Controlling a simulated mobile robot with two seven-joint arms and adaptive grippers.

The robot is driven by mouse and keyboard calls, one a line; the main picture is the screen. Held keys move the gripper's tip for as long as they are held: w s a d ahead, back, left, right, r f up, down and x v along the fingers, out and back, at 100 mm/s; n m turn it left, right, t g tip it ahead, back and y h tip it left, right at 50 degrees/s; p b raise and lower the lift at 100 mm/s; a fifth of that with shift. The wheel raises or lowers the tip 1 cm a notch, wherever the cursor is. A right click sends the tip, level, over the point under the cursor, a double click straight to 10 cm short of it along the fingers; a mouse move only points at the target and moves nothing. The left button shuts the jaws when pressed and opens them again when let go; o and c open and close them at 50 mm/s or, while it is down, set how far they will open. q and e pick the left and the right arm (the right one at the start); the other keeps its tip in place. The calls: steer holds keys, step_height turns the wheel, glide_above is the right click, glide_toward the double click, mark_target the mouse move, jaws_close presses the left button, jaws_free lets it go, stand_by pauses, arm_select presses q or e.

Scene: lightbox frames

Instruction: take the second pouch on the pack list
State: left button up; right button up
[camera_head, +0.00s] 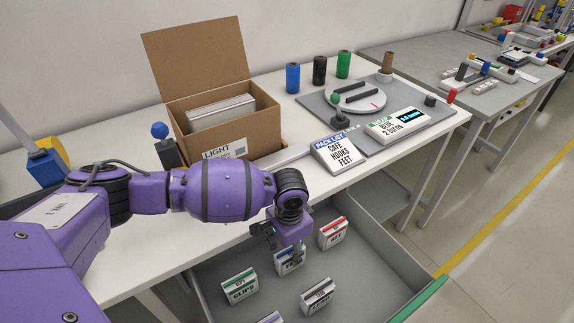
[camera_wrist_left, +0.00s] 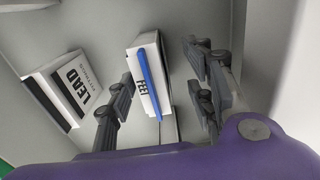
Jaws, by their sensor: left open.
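The list card (camera_head: 335,154) stands on the table and appears to read cafe, hooks, feet from top to bottom. Below the table edge a grey drawer holds several upright white pouches. My left gripper (camera_head: 287,248) is open over the blue-striped pouch (camera_head: 290,262), partly hidden by it. In the left wrist view that pouch (camera_wrist_left: 150,75) reads like FEET and stands between the open fingers (camera_wrist_left: 160,100), with no clear grip on it. Other pouches are green-striped CLIPS (camera_head: 239,287), a red-striped one (camera_head: 333,233) and a dark-striped one (camera_head: 318,297), perhaps LEAD (camera_wrist_left: 68,88). My right gripper is out of view.
The drawer (camera_head: 372,262) has grey walls around the pouches. A purple-striped pouch (camera_head: 270,318) is cut off at the bottom edge. An open cardboard box (camera_head: 232,134), colored spools (camera_head: 319,71) and a round turntable (camera_head: 358,97) stand on the table.

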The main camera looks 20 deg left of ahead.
mark_target(290, 261)
arm_select(q)
steer(key=shift+s+d+f, duration=0.15)
steer(key=shift+f, duration=1.25)
steer(key=shift+s+d+f, duration=0.1)
steer(key=shift+d+f, duration=0.05)
steer(key=shift+f, duration=1.2)
jaws_close()
steer(key=shift+r, duration=0.15)
